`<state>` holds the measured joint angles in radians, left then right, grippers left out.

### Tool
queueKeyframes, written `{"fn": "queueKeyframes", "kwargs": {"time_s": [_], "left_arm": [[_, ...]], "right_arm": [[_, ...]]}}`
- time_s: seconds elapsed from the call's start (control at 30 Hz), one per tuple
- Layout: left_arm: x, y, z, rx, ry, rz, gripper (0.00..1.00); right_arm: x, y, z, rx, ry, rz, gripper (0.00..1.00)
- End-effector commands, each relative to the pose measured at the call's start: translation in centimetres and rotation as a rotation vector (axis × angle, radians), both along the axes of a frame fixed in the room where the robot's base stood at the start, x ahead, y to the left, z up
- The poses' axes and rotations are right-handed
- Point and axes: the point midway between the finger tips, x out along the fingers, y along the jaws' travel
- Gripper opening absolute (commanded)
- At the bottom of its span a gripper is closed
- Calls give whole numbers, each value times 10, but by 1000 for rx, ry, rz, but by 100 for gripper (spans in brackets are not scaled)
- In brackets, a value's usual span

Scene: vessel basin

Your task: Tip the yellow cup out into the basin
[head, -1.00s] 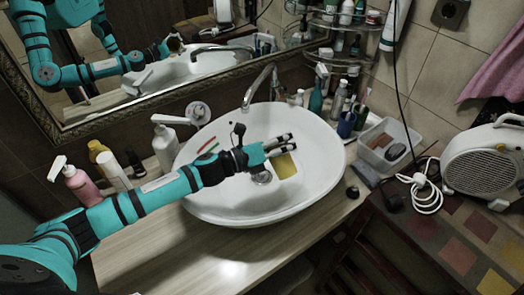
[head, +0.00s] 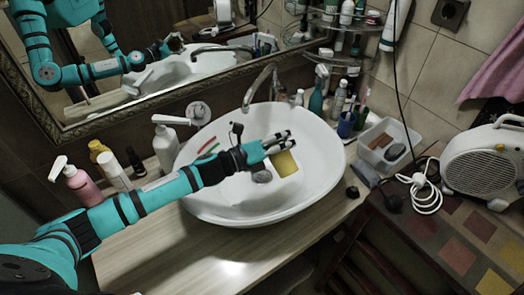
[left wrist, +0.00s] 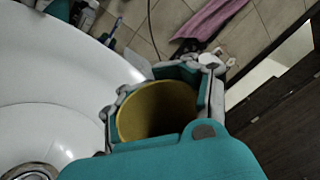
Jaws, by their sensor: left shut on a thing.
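The yellow cup (head: 285,164) is in the head view, held over the white basin (head: 225,207). My left gripper (head: 282,143) is shut on it, and its fingers hide part of the cup. In the left wrist view the cup (left wrist: 130,118) sits between the fingers of my left gripper (left wrist: 160,90), with its round mouth facing the camera. The inside is dark low down, so I cannot tell what it holds. The basin (left wrist: 60,65) lies to the left there. My right gripper is in neither view.
The chrome faucet (head: 262,88) arches over the basin's back. A clear plastic box (head: 405,145) and a fan heater (head: 485,160) are right. The wooden counter front (head: 170,245) is clear.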

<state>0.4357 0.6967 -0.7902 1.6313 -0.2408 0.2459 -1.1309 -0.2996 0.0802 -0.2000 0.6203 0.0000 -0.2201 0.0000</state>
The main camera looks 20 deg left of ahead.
Motion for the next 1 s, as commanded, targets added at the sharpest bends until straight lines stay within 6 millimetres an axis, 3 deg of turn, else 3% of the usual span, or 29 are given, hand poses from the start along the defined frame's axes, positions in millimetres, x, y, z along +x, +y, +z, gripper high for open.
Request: {"fn": "queueKeyframes", "kwargs": {"time_s": [1.0], "left_arm": [[2,3,4,-112,83,1,0]], "right_arm": [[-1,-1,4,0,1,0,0]]}}
